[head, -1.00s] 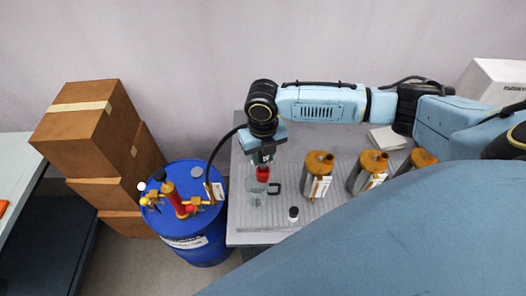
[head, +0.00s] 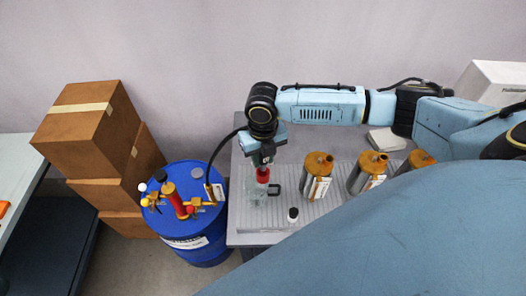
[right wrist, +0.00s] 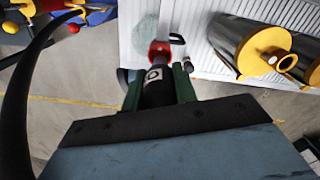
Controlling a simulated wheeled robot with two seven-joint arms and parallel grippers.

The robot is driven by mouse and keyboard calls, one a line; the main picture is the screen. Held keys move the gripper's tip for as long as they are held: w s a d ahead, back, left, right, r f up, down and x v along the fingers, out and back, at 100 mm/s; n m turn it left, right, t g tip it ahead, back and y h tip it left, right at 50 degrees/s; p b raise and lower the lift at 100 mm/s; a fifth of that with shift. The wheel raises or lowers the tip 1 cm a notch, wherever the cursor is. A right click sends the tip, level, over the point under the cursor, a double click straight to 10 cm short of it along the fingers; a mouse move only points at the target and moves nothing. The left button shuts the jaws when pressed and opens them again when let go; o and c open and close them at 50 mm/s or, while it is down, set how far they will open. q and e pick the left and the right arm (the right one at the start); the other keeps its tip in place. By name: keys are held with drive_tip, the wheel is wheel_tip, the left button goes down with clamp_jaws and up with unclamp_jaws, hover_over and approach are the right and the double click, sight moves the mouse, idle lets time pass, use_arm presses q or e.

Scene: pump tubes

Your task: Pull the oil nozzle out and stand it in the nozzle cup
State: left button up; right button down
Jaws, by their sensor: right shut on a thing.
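My right gripper (head: 263,158) is shut on the oil nozzle, a dark body with a red end (head: 262,175). It holds the nozzle roughly upright, red end down, over the clear nozzle cup (head: 258,198) with its dark handle. The red end overlaps the cup's upper part; I cannot tell how far it is inside. In the right wrist view the dark nozzle body (right wrist: 156,88) sits between the green-edged fingers (right wrist: 158,90), with its red end near the clear cup (right wrist: 145,30). A black hose arches from the nozzle side toward the blue drum (head: 200,248). My left gripper is not in view.
The cup stands on a grey ribbed table (head: 250,226) near its left edge. Several yellow-topped metal cans (head: 318,180) stand to its right, and a small black-capped white bottle (head: 293,214) in front. The drum carries a red-and-yellow pump (head: 174,198). Brown boxes (head: 88,128) are stacked at left.

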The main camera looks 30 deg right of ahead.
sight(263, 166)
drive_tip(key=shift+p, duration=0.4)
drive_tip(key=shift+f+b, duration=1.2)
drive_tip(key=shift+f, duration=0.95)
drive_tip(key=c, duration=1)
unclamp_jaws()
wheel_tip(263, 166, up, 13)
drive_tip(key=shift+r+b, duration=0.2)
drive_tip(key=shift+b, duration=0.15)
